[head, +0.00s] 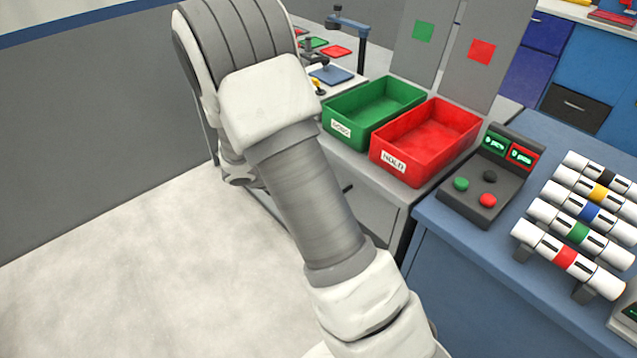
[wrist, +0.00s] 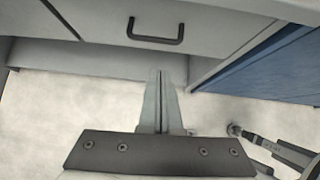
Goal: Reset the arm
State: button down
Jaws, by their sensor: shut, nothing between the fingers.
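My gripper (wrist: 160,75) shows in the wrist view with its two fingers together and nothing between them. It points toward the base of a grey drawer cabinet, below a dark drawer handle (wrist: 155,32). In the head view my arm crosses the middle of the picture from top left to bottom centre. The gripper itself cannot be made out there.
A green bin (head: 345,118) and a red bin (head: 412,165) stand on the grey counter. A button box (head: 468,200) and several banded white pipes (head: 545,243) on a rack sit on the blue bench (head: 450,250). The pale floor (head: 130,280) at left is clear.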

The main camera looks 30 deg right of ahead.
jog(key=shift+p+v, duration=0.3)
jog(key=shift+v, duration=1.4)
jog(key=s+r+m+y, duration=0.3)
jog(key=s+r+m, duration=0.75)
jog(key=r, duration=0.35)
jog(key=s+a+r+m+t+y, duration=0.2)
jog(key=s+a+r+m+y, duration=0.1)
jog(key=s+a+r+m, duration=0.25)
jog(key=s+a+r+m+t+y, duration=0.1)
jog(key=s+a+r+m+y, duration=0.2)
jog(key=s+m, duration=0.45)
notch_tip(320, 180, up, 15)
jog(key=n+p, duration=0.2)
jog(key=p, duration=1.2)
jog(key=shift+s+d+h, duration=0.3)
jog(key=shift+s+d, duration=0.15)
jog(key=shift+d, duration=0.05)
jog(key=shift+d+f, duration=0.15)
